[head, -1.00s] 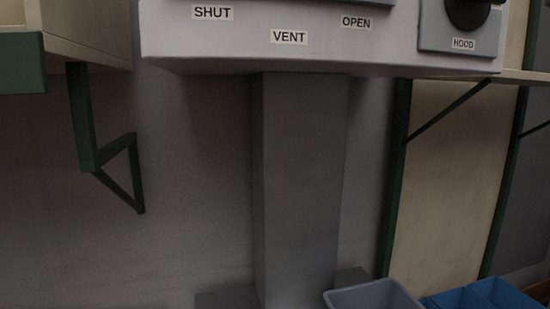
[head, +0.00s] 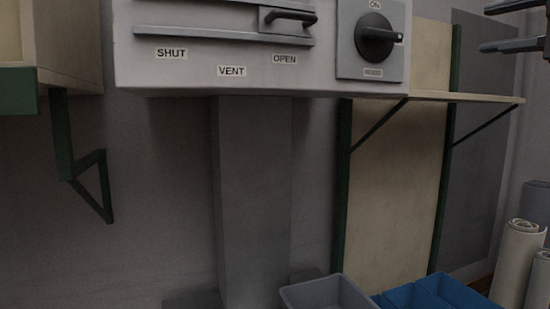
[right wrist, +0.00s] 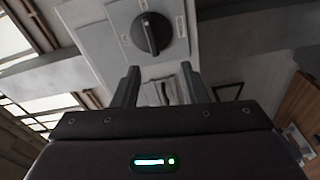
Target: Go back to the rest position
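My right gripper (head: 514,30) shows at the upper right edge of the head view. Its two fingers are apart, with nothing between them. In the right wrist view, the fingers of this gripper (right wrist: 160,85) also stand apart and empty. The hood's black rotary knob (head: 376,37) is on a grey plate, well left of the gripper and apart from it. The knob also shows in the right wrist view (right wrist: 151,34), beyond the fingertips. My left gripper is in neither view.
The grey control box (head: 190,72) has a sliding handle (head: 289,16) above the OPEN label. A narrow shelf (head: 470,97) juts out at the right. A grey bin (head: 328,292), blue bins (head: 438,290) and pale rolls (head: 518,262) stand below.

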